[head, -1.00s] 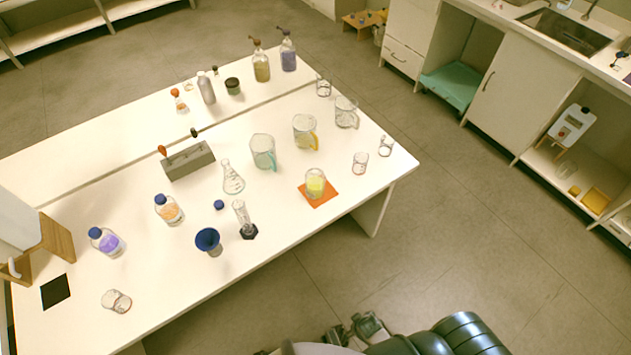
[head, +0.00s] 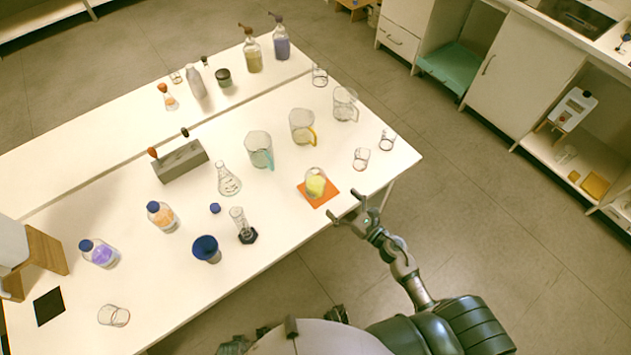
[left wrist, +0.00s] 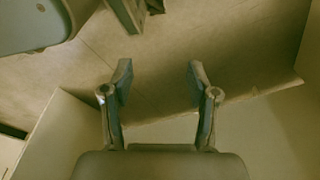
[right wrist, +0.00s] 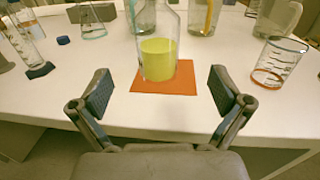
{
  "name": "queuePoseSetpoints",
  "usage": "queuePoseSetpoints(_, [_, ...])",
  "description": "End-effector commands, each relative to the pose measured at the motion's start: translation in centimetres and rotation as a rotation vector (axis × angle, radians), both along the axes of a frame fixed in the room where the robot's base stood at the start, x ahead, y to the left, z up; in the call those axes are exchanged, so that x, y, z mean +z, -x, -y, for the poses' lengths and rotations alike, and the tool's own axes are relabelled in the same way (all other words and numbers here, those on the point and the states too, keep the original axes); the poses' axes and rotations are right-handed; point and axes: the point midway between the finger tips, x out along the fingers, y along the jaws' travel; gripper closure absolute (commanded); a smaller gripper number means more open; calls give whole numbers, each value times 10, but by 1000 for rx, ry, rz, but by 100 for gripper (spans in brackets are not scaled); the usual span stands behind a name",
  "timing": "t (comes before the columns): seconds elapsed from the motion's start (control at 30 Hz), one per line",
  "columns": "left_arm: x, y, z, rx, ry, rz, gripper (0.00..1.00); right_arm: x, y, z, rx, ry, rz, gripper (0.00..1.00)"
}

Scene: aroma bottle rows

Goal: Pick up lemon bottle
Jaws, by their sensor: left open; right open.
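The lemon bottle (head: 315,186) is clear with yellow liquid and stands upright on an orange mat (head: 325,198) near the table's front edge. It also shows in the right wrist view (right wrist: 157,60), straight ahead between the fingers, its top cut off by the frame. My right gripper (head: 347,207) is open and empty, just off the table edge, in front of the bottle and apart from it. Its spread fingers show in the right wrist view (right wrist: 160,92). My left gripper (left wrist: 160,75) is open and empty, away from the bottle, over a floor area.
A glass beaker (head: 361,158) and another (head: 387,140) stand right of the mat. A yellow-handled jug (head: 302,127) and a teal-handled jug (head: 258,150) stand behind. A measuring cylinder (head: 240,224) stands to the left. The table front near the mat is clear.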

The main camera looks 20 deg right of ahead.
Motion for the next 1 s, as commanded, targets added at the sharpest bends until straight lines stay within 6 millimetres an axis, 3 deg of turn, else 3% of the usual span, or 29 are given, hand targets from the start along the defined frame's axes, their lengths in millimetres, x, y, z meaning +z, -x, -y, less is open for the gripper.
queuePoseSetpoints(0.1, [-8,9,-1,-2,0,-6,41,3,-26,-12,-2,-5,2,0])
queuePoseSetpoints(0.23, [-15,15,-2,-3,-1,-8,41,2,-46,-22,-3,-4,0,0])
queuePoseSetpoints(0.47, [-21,20,-3,-4,-2,-11,41,2,-61,-32,-3,-6,-2,0])
queuePoseSetpoints(0.73, [-33,35,-5,-7,-3,-19,41,4,-95,-53,-3,-6,-2,0])
queuePoseSetpoints(1.0, [-35,37,-6,-7,-3,-20,41,3,-100,-56,-3,-5,-3,0])
